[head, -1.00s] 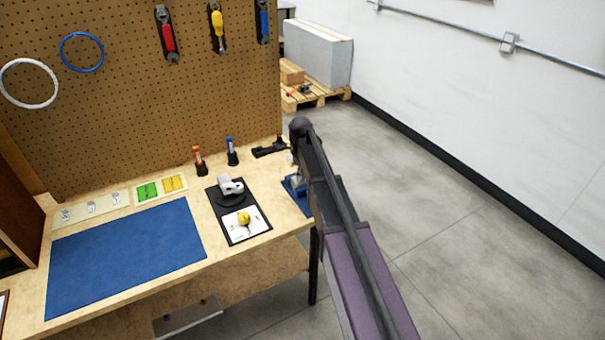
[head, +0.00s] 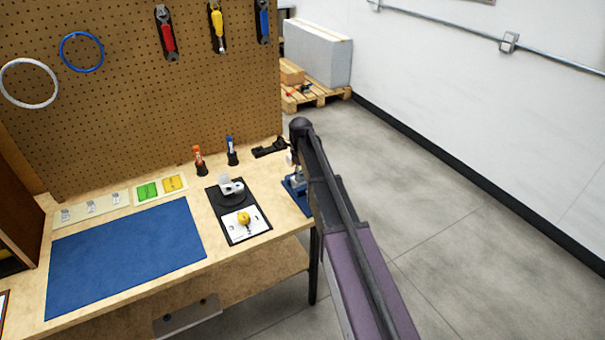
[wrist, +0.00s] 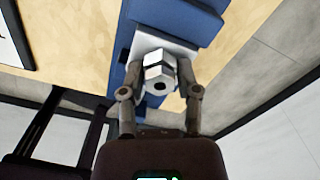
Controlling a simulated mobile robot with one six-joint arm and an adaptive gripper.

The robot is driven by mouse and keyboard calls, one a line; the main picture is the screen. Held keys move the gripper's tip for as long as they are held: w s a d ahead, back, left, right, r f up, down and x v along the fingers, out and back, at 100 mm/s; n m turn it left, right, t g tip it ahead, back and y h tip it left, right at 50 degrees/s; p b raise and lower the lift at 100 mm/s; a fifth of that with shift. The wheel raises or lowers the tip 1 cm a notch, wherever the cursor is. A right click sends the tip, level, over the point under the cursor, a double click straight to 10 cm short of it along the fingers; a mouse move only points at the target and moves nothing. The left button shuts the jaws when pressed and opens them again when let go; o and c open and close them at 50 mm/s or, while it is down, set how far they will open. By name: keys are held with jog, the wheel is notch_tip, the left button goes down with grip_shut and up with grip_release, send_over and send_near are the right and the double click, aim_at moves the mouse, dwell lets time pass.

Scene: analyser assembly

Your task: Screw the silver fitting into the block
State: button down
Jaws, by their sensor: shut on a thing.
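The silver fitting (wrist: 158,75), a hex piece with a dark hole in its end, is between the fingers of my gripper (wrist: 158,72) in the wrist view. My gripper is shut on it. Right behind the fitting is a pale grey block (wrist: 182,45), set in a blue holder (wrist: 178,14). I cannot tell how deep the fitting sits in the block. In the head view the blue holder (head: 294,188) is at the bench's right end, partly hidden by my arm, and the fitting cannot be made out there.
Left of the holder, a black tray (head: 225,232) carries a white part (head: 233,189) on a round black pad and a yellow knob (head: 243,218) on a white plate. A blue mat (head: 125,250) lies clear at left.

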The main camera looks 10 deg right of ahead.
jog(key=shift+m, duration=2)
jog(key=shift+c, duration=1.3)
grip_release()
jog(key=shift+o, duration=1.3)
jog(key=shift+s, duration=0.1)
